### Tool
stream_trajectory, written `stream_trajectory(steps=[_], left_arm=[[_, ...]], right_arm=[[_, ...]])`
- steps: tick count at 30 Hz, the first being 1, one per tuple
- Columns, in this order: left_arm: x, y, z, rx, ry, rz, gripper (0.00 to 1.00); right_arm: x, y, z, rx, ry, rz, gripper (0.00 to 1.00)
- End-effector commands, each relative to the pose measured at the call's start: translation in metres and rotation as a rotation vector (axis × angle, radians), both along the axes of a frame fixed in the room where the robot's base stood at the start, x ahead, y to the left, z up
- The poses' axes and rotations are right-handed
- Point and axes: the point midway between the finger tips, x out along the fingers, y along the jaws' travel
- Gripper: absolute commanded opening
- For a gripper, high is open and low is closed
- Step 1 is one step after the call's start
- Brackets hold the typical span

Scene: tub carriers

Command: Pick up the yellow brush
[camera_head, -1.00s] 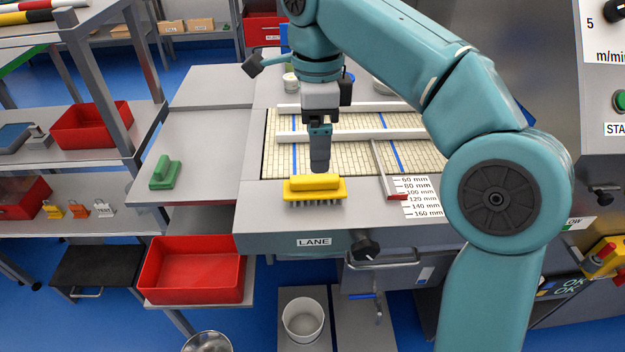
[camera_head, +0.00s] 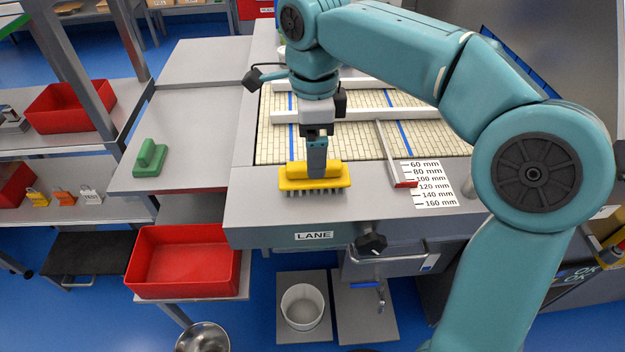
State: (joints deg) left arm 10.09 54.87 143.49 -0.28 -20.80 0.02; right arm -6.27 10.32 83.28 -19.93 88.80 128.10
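The yellow brush (camera_head: 300,184) lies bristles down on the grey front ledge of the lane table, behind the LANE label. My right gripper (camera_head: 316,168) points straight down at the brush's handle, its fingers overlapping the handle in the picture. From this side the fingers appear as one block, so I cannot tell whether they are open or shut on the handle. The brush still rests on the ledge. My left gripper is not in view.
A green brush (camera_head: 150,158) stands on the grey side table (camera_head: 200,120) at left. A red tub (camera_head: 190,262) sits lower left, with a white bucket (camera_head: 302,306) below. A red-tipped bar (camera_head: 398,168) and printed millimetre scale (camera_head: 432,186) are right of the brush.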

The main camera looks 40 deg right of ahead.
Motion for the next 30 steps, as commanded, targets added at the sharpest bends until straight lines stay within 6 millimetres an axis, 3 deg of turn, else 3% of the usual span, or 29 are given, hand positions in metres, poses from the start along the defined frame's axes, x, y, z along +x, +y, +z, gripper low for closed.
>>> stream_trajectory(steps=[8,15,24,26,30], left_arm=[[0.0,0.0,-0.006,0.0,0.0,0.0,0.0],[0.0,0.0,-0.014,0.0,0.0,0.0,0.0],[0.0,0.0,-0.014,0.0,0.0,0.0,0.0],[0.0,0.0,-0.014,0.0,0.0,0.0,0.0],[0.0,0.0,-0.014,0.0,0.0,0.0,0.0]], right_arm=[[0.001,-0.001,-0.027,0.0,0.001,-0.001,0.88],[0.003,-0.001,-0.064,0.001,0.002,-0.001,0.88],[0.004,-0.001,-0.069,0.001,-0.001,-0.001,0.88],[0.004,-0.001,-0.069,0.001,-0.001,-0.001,0.72],[0.004,-0.001,-0.069,0.001,-0.001,-0.001,0.26]])
